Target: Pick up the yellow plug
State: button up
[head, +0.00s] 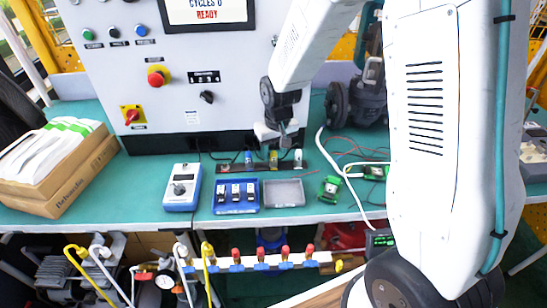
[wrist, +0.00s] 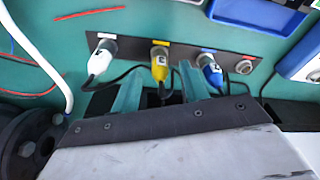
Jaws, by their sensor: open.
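The yellow plug (wrist: 159,66) sits in a black strip (wrist: 130,45) on the green bench, its dark cable trailing away. In the wrist view it shows between and just beyond the fingertips of my open gripper (wrist: 158,80). I cannot tell whether the fingers overlap its depth. In the head view the yellow plug (head: 273,159) stands in the row just below my gripper (head: 282,138). A white plug (wrist: 101,58) and a blue plug (wrist: 210,72) flank it, outside my fingers. The right finger is close to the blue plug.
An empty round socket (wrist: 245,66) is at the strip's end. In the head view, a blue tray (head: 236,208), a grey tray (head: 284,205) and a blue-and-white meter (head: 182,188) lie in front. A control cabinet (head: 190,70) stands behind. Cables lie at the right.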

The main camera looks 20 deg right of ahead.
jog(key=shift+w+f, duration=0.15)
jog(key=shift+f, duration=0.55)
grip_shut()
